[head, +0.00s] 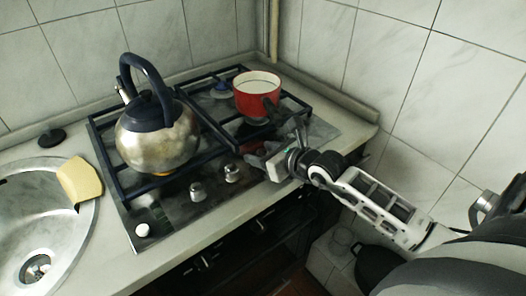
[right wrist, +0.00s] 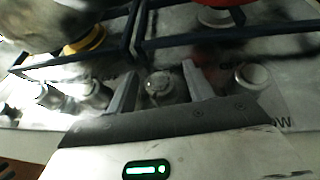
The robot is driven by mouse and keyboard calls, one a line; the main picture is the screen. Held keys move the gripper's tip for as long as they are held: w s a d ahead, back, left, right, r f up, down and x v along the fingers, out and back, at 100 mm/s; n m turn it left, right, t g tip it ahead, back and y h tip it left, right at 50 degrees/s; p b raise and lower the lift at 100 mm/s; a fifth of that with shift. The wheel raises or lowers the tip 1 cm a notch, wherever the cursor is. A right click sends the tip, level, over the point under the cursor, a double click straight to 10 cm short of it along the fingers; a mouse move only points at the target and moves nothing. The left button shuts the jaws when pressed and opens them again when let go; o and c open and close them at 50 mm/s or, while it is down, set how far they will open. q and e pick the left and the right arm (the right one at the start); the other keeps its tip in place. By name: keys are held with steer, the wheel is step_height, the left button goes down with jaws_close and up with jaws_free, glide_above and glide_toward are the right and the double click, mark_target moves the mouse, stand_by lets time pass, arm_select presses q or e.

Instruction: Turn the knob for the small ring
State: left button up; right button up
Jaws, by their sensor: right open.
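The hob's knobs run along its front strip. In the head view a white knob (head: 142,230) is at the left end and two metal knobs, one (head: 197,191) left of the other (head: 232,173), stand nearer the middle. My right gripper (head: 262,158) is open over the strip to their right and hides part of it. In the right wrist view a round knob (right wrist: 160,88) shows between its open fingers (right wrist: 160,80); I cannot tell whether they touch it. Another knob (right wrist: 252,77) is to the right. I cannot tell which knob serves the small ring. My left gripper is not in view.
A steel kettle (head: 158,138) with a dark handle stands on the left of the hob. A red pot (head: 257,97) with pale contents stands at the right, its dark handle pointing toward my right gripper. A sink (head: 30,262) and yellow sponge (head: 80,180) are at the left.

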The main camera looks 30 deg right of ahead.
steer(key=c, duration=1)
steer(key=shift+o, duration=0.2)
steer(key=b, duration=0.1)
steer(key=n+y+b, duration=0.1)
steer(key=shift+d+f+b, duration=0.1)
steer(key=shift+f+b, duration=0.15)
steer(key=shift+b, duration=0.05)
steer(key=n+y+b, duration=0.1)
steer(key=b, duration=0.1)
steer(key=shift+f+g+b, duration=0.1)
steer(key=shift+g+b, duration=0.25)
steer(key=shift+g, duration=0.05)
steer(key=shift+r+n+y+b, duration=0.2)
steer(key=shift+n+y+b, duration=0.2)
steer(key=shift+y+b, duration=0.35)
steer(key=shift+r, duration=0.2)
steer(key=o, duration=1)
steer(key=shift+c, duration=0.2)
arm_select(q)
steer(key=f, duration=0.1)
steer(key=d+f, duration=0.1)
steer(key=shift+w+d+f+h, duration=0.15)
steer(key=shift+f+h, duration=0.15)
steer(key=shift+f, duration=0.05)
arm_select(e)
steer(key=shift+s+g, duration=0.1)
steer(key=shift+g, duration=0.2)
